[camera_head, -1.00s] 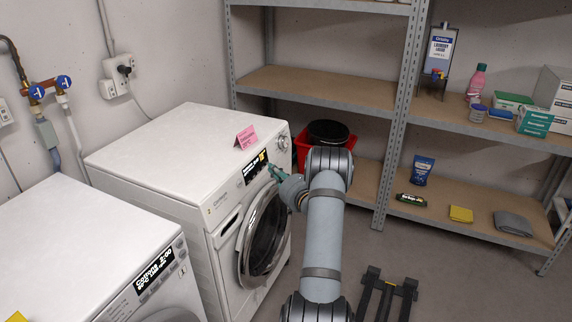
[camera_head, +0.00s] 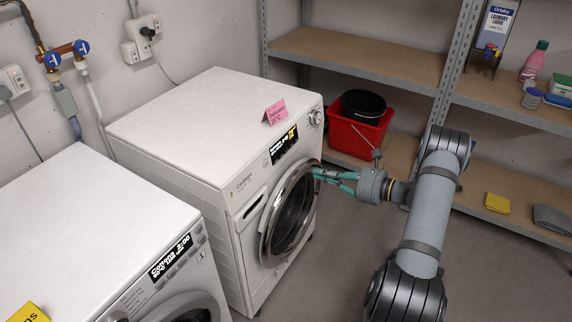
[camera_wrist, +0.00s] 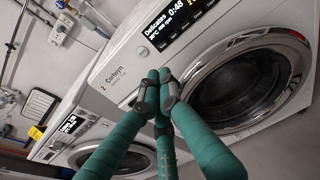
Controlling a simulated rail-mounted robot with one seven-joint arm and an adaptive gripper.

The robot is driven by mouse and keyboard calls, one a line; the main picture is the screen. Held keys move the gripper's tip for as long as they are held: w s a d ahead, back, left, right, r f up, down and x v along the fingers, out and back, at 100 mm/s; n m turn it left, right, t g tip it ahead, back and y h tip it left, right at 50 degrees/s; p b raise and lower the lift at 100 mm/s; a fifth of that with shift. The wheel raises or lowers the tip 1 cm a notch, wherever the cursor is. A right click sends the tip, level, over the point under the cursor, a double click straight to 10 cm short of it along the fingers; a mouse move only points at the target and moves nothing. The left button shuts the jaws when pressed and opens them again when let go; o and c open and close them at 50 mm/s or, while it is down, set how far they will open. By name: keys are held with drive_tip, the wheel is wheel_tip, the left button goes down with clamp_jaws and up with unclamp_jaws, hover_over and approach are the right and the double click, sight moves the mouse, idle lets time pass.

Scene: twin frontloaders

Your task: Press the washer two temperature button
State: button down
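Washer two (camera_head: 243,187) is the white frontloader in the middle of the head view, with a "2" label on its front. Its lit display (camera_head: 284,145) sits above the round door (camera_head: 292,210), with a dial (camera_head: 315,118) to the right. In the wrist view the display (camera_wrist: 175,22) reads Delicates, 0:48, 30°C, 400 rpm. Small buttons line its lower edge; I cannot tell which is temperature. My gripper (camera_wrist: 158,84) has its green fingers drawn together, empty. In the head view my gripper (camera_head: 318,175) is by the door's right rim, below the panel; contact is unclear.
Another white washer (camera_head: 100,225) stands at the left; its display (camera_head: 170,258) shows 2:00. A pink card (camera_head: 275,112) stands on washer two. A red bucket (camera_head: 352,138) and metal shelving (camera_head: 350,62) are behind. Floor in front of washer two is clear.

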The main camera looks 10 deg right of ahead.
sight(274, 162)
drive_tip(key=shift+a, duration=0.15)
drive_tip(key=p+x, duration=0.1)
drive_tip(key=x, duration=1.2)
drive_tip(key=shift+w+a+f, duration=0.1)
drive_tip(key=shift+w+f, duration=0.05)
drive_tip(key=shift+w, duration=0.15)
drive_tip(key=shift+w+a, duration=0.1)
drive_tip(key=shift+f, duration=0.1)
drive_tip(key=shift+w+a+f+b, duration=0.15)
drive_tip(key=shift+w+a+b, duration=0.15)
drive_tip(key=shift+b, duration=0.15)
drive_tip(key=shift+w+a, duration=0.15)
drive_tip(key=shift+a, duration=0.05)
drive_tip(key=shift+a+r, duration=0.15)
drive_tip(key=shift+r, duration=0.05)
drive_tip(key=v, duration=1.4)
drive_tip(key=shift+d, duration=0.4)
